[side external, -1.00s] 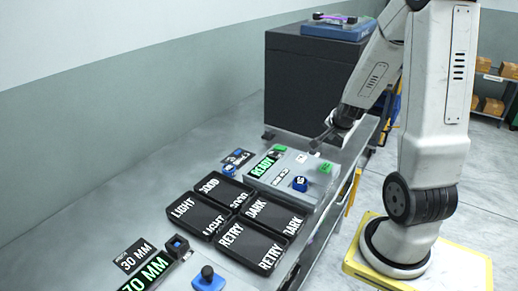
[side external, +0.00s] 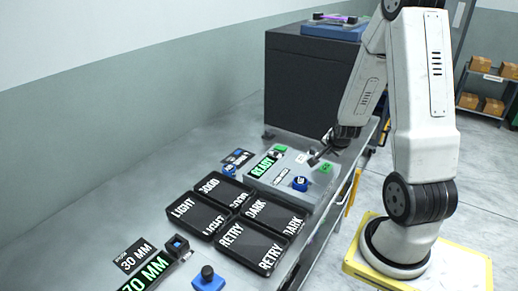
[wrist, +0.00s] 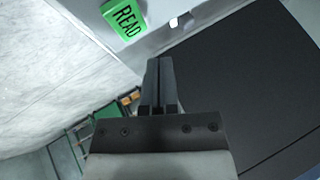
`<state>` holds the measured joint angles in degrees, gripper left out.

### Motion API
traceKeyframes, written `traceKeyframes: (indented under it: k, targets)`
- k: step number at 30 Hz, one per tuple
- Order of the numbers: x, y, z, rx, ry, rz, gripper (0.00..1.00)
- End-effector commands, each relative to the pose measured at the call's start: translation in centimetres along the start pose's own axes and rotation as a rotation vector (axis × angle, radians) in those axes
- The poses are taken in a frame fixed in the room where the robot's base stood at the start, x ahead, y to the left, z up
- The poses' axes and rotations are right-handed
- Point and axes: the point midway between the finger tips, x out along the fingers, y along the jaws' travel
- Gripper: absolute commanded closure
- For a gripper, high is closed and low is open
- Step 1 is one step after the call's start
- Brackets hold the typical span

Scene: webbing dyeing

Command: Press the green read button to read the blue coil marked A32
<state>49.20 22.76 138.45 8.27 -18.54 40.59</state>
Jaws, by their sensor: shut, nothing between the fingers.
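The green read button (side external: 326,168) sits at the right end of the grey reader unit (side external: 270,178). In the wrist view the button (wrist: 124,18), lettered READ, is at the top left, ahead of my fingers and to their left. A blue coil (side external: 300,184) rests on the reader unit, and another blue coil (side external: 229,171) is at its left edge; I cannot read A32 on either. My gripper (side external: 313,161) is shut and empty, just beside the button in the side view, apart from it in the wrist view (wrist: 160,62).
The reader's display (side external: 263,166) shows READY. Black trays (side external: 232,243) lettered GOOD, LIGHT, DARK and RETRY lie in front of it. A large black box (side external: 310,85) stands behind. A 30 MM sign (side external: 135,257) and more blue items are at the near left.

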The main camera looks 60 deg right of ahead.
Motion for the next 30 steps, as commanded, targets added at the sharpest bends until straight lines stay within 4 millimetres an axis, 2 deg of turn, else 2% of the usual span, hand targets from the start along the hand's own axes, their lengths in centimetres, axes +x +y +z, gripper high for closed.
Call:
traceKeyframes:
  k: [6, 12, 30]
  targets:
    - [1.5, 0.8, 0.8, 0.0, -0.001, 0.001, 1.0]
    - [2.2, 1.2, 1.2, 0.0, 0.0, 0.0, 1.0]
    - [2.4, 1.2, 1.3, 0.0, 0.0, -0.001, 1.0]
